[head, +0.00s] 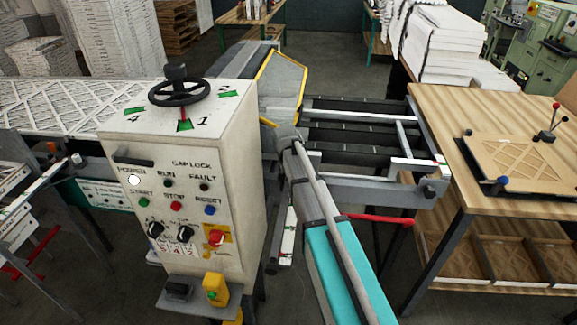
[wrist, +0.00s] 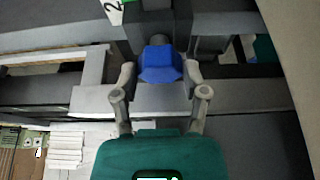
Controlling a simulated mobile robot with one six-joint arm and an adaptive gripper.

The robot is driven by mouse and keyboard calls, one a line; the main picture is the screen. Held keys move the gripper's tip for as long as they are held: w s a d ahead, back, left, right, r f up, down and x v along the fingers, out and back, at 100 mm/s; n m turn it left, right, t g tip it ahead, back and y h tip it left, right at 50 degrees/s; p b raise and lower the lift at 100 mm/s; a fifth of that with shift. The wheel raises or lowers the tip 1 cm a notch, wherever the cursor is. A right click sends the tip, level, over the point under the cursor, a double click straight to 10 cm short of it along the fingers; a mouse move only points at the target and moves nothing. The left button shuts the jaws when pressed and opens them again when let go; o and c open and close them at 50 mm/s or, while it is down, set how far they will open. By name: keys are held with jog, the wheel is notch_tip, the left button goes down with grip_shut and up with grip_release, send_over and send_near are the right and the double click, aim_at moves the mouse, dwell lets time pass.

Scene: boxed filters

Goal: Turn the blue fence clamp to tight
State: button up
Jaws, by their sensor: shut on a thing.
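The blue fence clamp (wrist: 160,62) shows in the wrist view as a blue block-shaped knob against a dark grey upright part. My gripper (wrist: 160,76) has one finger on each side of it and is shut on it. The fingertips reach the knob's left and right sides. In the head view my grey and teal arm reaches forward past the control cabinet; my gripper and the clamp cannot be made out there. No clear tight or loose mark shows.
A green-and-white label with a 2 (wrist: 113,12) is above left of the clamp. Grey rails lie around it. In the head view the control cabinet (head: 225,160) with a black handwheel (head: 180,92) stands close left of my arm. A wooden table (head: 450,112) is at right.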

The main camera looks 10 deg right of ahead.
jog(key=o, duration=1.1)
jog(key=shift+o, duration=0.2)
jog(key=shift+n, duration=0.5)
